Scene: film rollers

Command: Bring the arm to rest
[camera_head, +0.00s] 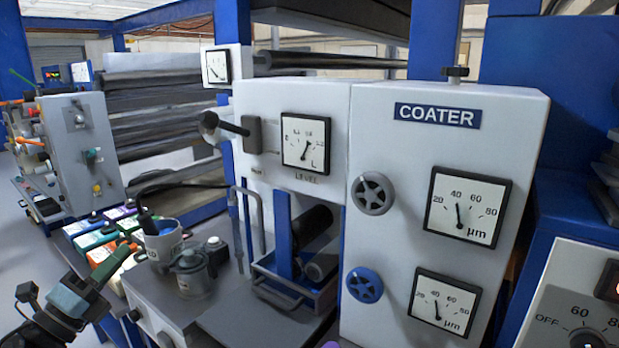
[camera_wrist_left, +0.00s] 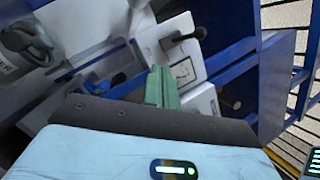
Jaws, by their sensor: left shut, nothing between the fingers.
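My left gripper (camera_head: 118,258) comes in from the lower left in the head view, with its green fingers angled up and to the right. The fingers are shut with nothing between them. In the left wrist view the closed green fingers (camera_wrist_left: 162,86) point away from the pale blue gripper body. In the head view the fingers overlap the coloured boxes; I cannot tell whether they touch. My right gripper is not in view.
The white COATER cabinet (camera_head: 485,115) with gauges and two handwheels fills the middle and right. A cup (camera_head: 163,247) and a lidded pot (camera_head: 190,273) stand on the bench left of it. Coloured boxes (camera_head: 95,240) lie behind my left gripper. A control panel (camera_head: 570,300) stands at right.

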